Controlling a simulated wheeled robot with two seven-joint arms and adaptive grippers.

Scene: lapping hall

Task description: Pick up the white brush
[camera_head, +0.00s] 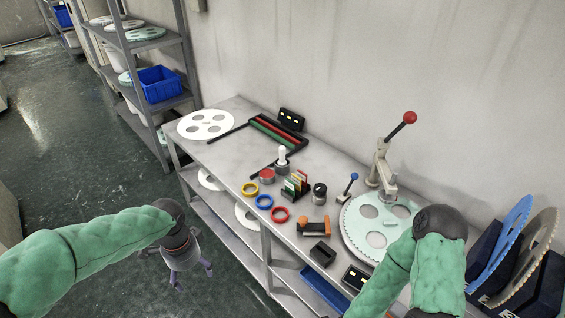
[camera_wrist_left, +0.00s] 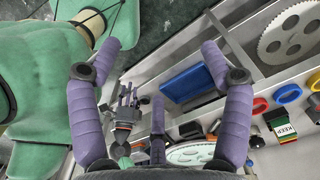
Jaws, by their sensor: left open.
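The white brush (camera_head: 282,155) appears as a slim white upright piece in a small grey holder (camera_head: 282,168), towards the back middle of the bench in the head view. Its bristles cannot be made out. My left gripper (camera_head: 189,274) hangs open and empty in front of the bench, left of and well apart from the brush. In the left wrist view, its purple fingers (camera_wrist_left: 160,55) are spread with nothing between them. I cannot make out the brush there. In the head view my right gripper is hidden by its arm; it shows small in the left wrist view (camera_wrist_left: 127,97).
The grey bench (camera_head: 222,156) holds a red tin (camera_head: 266,175), coloured rings (camera_head: 264,201), upright coloured cards (camera_head: 296,184), a dark-topped jar (camera_head: 319,192) and a red-knobbed lever press (camera_head: 383,165). A black-framed rack (camera_head: 277,138) lies behind. Floor left of the bench is clear.

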